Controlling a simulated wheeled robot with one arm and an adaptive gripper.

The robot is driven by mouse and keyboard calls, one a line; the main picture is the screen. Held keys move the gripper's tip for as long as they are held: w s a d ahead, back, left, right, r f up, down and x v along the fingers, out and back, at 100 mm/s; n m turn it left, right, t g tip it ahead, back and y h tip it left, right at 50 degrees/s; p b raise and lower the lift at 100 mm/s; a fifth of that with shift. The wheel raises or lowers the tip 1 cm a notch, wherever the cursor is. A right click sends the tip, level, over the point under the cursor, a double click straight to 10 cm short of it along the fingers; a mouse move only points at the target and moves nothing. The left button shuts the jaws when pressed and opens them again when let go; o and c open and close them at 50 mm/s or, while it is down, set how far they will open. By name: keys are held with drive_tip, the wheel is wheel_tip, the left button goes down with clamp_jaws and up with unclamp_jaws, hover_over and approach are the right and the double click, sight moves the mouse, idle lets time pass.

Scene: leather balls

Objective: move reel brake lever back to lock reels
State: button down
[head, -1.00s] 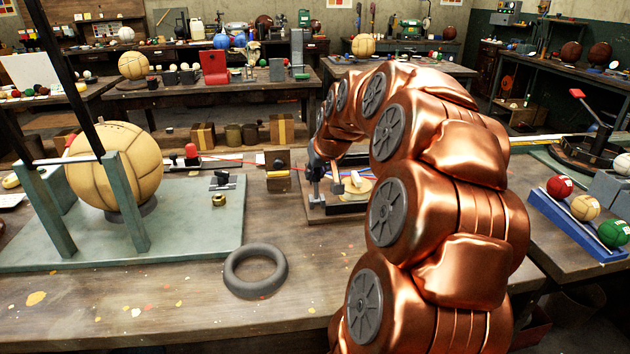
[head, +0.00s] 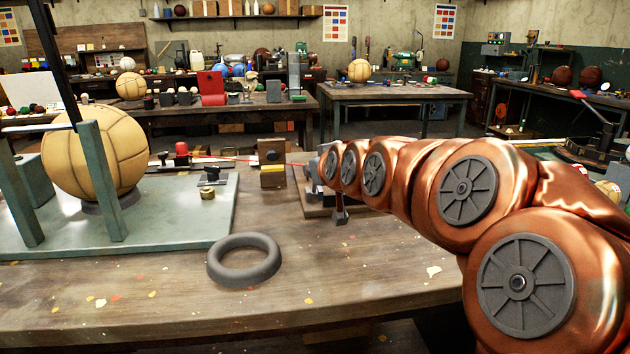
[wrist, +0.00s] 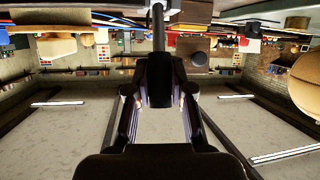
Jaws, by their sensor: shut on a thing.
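The reels cannot be made out behind the arm.
A grey ring (head: 244,261) lies on the bench's front part. At left, a tan leather ball (head: 95,155) stands in a green frame (head: 100,185). A wooden block (head: 272,165) stands left of my arm, with a red cord (head: 225,159) reaching it.

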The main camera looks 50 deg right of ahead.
drive_tip(key=shift+s+a+f+t+b, duration=0.2)
drive_tip(key=shift+t+b, duration=0.2)
drive_tip(key=shift+b, duration=0.2)
drive_tip(key=c, duration=1)
unclamp_jaws()
drive_tip(key=shift+r, duration=0.1)
drive_tip(key=shift+r, duration=4.95)
